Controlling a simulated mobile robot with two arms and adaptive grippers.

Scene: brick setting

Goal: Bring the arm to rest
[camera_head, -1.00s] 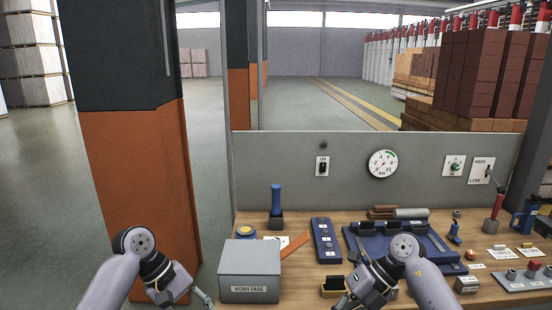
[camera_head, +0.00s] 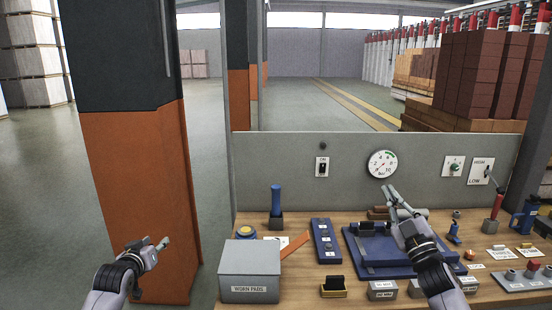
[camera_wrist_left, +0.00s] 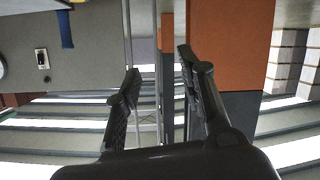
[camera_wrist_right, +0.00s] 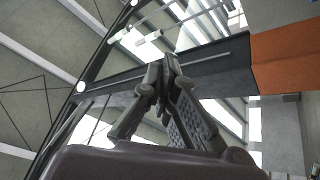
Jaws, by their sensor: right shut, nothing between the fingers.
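My left gripper (camera_head: 162,243) is raised at the lower left in the head view, left of the grey box and clear of the bench. In the left wrist view its two fingers (camera_wrist_left: 158,75) stand apart with nothing between them. My right gripper (camera_head: 390,190) is raised over the bench in the head view, in front of the blue tray (camera_head: 365,262) and the panel, pointing up. In the right wrist view its fingertips (camera_wrist_right: 165,65) meet with nothing between them.
The wooden bench (camera_head: 300,272) carries a grey WORN PADS box (camera_head: 250,275), a blue strip (camera_head: 326,240), a blue-handled tool (camera_head: 276,200) and several small blocks. An upright grey panel with a gauge (camera_head: 382,164) stands behind. An orange and black pillar (camera_head: 135,180) stands at left.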

